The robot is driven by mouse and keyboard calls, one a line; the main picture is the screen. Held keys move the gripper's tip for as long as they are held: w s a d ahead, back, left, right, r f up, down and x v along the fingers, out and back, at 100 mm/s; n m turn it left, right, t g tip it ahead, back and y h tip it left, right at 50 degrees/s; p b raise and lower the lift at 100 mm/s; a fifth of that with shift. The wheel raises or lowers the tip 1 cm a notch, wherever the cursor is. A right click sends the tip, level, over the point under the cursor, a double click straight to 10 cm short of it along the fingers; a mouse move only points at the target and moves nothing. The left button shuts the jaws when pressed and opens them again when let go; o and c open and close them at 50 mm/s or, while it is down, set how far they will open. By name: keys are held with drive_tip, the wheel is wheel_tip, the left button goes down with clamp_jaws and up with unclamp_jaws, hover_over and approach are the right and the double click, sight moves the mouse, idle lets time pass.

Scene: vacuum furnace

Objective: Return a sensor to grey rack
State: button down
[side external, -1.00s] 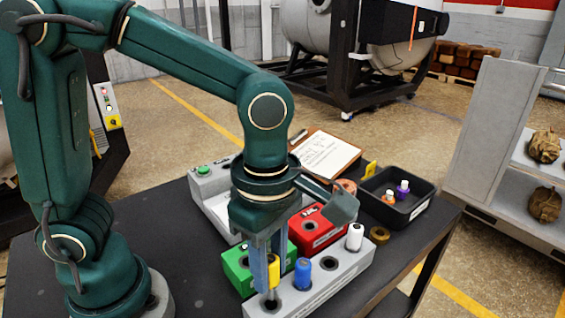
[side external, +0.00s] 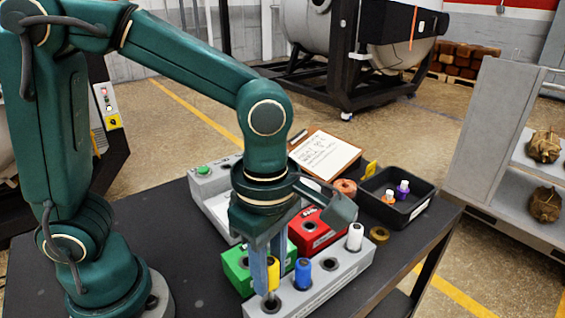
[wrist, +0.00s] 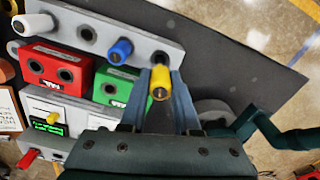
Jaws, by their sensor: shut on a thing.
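My gripper (side external: 266,280) is shut on a yellow sensor (side external: 273,273) and holds it upright at the near left end of the grey rack (side external: 340,272). The sensor's lower tip is at the end hole; I cannot tell whether it has entered. A blue sensor (side external: 303,268) and a white sensor (side external: 355,236) stand in the grey rack, with an empty hole between them. In the wrist view the yellow sensor (wrist: 160,84) is between my fingers, beside the blue sensor (wrist: 120,50); the white sensor (wrist: 22,26) is farther left.
A green block (side external: 234,268) and a red block (side external: 318,238) with holes stand behind the rack. A black bin (side external: 412,214) holds orange and purple-and-white pieces. A tape roll (side external: 379,235), a clipboard (side external: 324,155) and a grey box with green button (side external: 204,176) are nearby.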

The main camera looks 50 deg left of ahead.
sight(271, 301)
drive_tip(key=shift+f, duration=0.3)
drive_tip(key=shift+f, duration=0.7)
drive_tip(key=shift+f, duration=0.75)
drive_tip(key=shift+f, duration=0.35)
drive_tip(key=shift+f, duration=0.3)
idle(0.8)
drive_tip(key=shift+c, duration=0.8)
unclamp_jaws()
drive_tip(key=shift+r, duration=0.1)
drive_tip(key=shift+r, duration=2.9)
